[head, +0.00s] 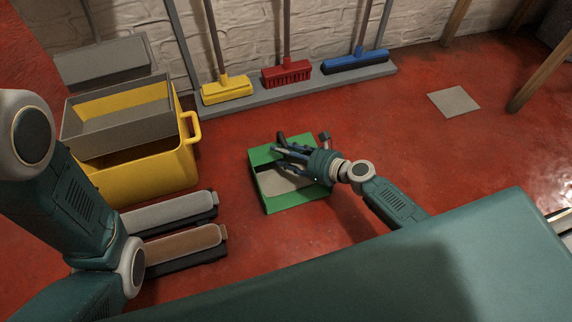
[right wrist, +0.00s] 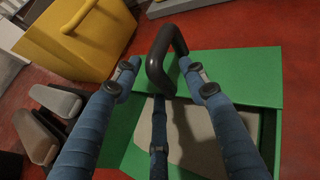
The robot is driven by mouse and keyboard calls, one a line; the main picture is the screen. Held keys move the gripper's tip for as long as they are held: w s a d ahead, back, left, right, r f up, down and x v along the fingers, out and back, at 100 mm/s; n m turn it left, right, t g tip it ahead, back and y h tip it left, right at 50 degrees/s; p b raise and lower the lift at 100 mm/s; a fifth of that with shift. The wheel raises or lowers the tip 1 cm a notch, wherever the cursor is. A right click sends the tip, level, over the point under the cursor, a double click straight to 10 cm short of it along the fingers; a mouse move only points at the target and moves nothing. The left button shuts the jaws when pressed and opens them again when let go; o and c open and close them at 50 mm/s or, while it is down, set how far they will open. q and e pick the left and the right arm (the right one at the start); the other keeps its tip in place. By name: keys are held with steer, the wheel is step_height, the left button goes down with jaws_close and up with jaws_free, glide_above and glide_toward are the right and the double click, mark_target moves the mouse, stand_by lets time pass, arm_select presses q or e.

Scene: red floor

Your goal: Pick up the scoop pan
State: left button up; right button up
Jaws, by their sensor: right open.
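The scoop pan (head: 287,201) is a green, open box-like pan lying on the red floor in the middle of the head view. Something flat and beige lies in it. In the right wrist view the pan (right wrist: 235,75) fills the right and lower middle, and its black loop handle (right wrist: 157,62) stands up from its edge. My right gripper (head: 280,148) is over the pan by the handle. Its blue fingers (right wrist: 165,80) are spread, with the handle showing between and just beyond their tips. Whether they touch it I cannot tell. My left gripper is out of view; only its arm shows at the left.
A yellow bucket (head: 160,170) with a grey insert stands to the left of the pan. Two flat brush pads (head: 172,214) lie in front of it. A yellow, a red (head: 286,74) and a blue broom stand along the wall.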

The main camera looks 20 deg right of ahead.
steer(key=shift+c, duration=0.3)
jaws_close()
steer(key=shift+s, duration=0.1)
